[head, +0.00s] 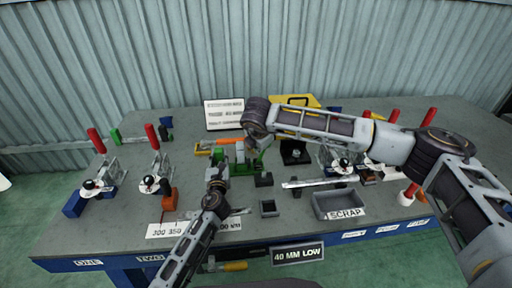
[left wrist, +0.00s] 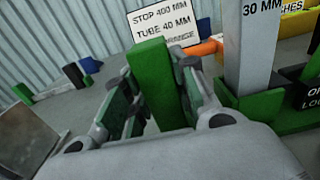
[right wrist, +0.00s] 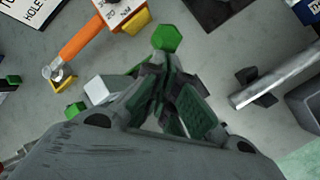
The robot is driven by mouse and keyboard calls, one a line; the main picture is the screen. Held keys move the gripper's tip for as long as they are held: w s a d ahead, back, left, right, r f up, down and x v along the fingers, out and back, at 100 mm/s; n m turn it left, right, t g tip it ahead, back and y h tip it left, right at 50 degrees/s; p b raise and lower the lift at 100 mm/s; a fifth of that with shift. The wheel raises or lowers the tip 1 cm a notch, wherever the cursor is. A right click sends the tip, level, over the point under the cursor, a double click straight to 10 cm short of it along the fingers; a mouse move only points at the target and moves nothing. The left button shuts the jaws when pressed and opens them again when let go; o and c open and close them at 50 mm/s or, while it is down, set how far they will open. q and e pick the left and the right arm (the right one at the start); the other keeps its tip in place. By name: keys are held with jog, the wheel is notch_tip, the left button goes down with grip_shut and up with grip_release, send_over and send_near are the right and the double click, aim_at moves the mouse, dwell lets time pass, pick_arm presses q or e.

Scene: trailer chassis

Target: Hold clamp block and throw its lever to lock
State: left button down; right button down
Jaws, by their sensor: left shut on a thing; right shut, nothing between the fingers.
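My left gripper (head: 213,174) is shut on an upright green block (left wrist: 158,82), which stands between its fingers in the left wrist view. A green clamp assembly (head: 245,163) stands mid-bench, just right of my left gripper in the head view. My right gripper (head: 257,143) is above it, coming in from the right. In the right wrist view its fingers (right wrist: 172,78) are closed and empty. A green hexagonal knob (right wrist: 166,38) shows just beyond those fingertips; whether they touch it I cannot tell. Which green part is the lever is unclear.
An orange handle (right wrist: 85,35) lies behind the clamp. Red-handled toggle clamps (head: 152,183) stand left and right. A grey scrap bin (head: 335,203), a metal bar (head: 318,183) and a small dark tray (head: 269,208) are at front right. A sign (head: 224,113) and yellow case (head: 297,101) stand behind.

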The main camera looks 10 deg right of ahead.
jog(key=d+f+m+y, duration=0.2)
jog(key=d+f+y, duration=0.1)
jog(key=d+y, duration=0.4)
jog(key=shift+d, duration=0.2)
dwell(0.6)
jog(key=shift+a+f, duration=0.1)
jog(key=shift+a, duration=0.25)
jog(key=shift+a+f, duration=0.15)
jog(key=shift+a, duration=0.35)
jog(key=shift+s, duration=0.1)
jog(key=s+a+v, duration=0.1)
jog(key=a+v, duration=0.1)
jog(key=v, duration=1)
jog(key=shift+s+r, duration=0.45)
jog(key=shift+r, duration=0.05)
